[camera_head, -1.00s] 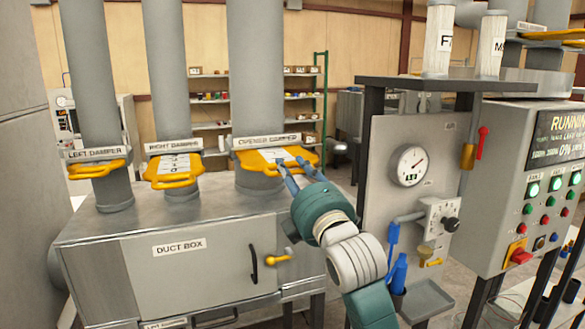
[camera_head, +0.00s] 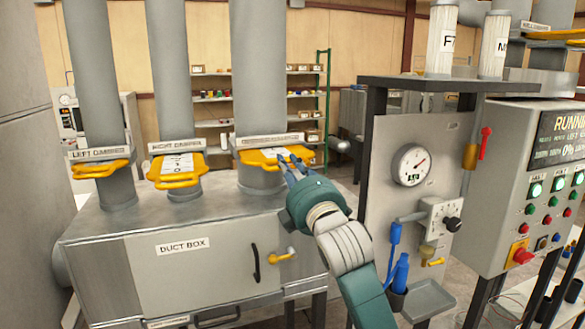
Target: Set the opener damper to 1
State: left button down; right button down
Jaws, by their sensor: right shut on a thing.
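The opener damper (camera_head: 262,158) is a yellow sliding plate with a white scale strip, set in the right-hand grey pipe above the duct box (camera_head: 205,262). Its label reads OPENER DAMPER. My right gripper (camera_head: 290,164) comes in from the lower right and is shut on the front handle of the opener damper. The fingers cover part of the plate and handle, and the scale numbers cannot be read. My left gripper is not in view.
The left damper (camera_head: 100,170) and right damper (camera_head: 176,180) are on the other pipes to the left. The gauge panel (camera_head: 380,140) and control cabinet (camera_head: 500,180) stand to the right. A ball-ended rod (camera_head: 340,146) sticks out just right of the opener damper.

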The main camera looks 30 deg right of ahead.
jog(key=shift+f, duration=0.1)
jog(key=c, duration=1.8)
grip_release()
jog(key=shift+s, duration=0.1)
jog(key=v, duration=0.7)
jog(key=shift+s+f, duration=0.1)
jog(key=shift+s, duration=0.05)
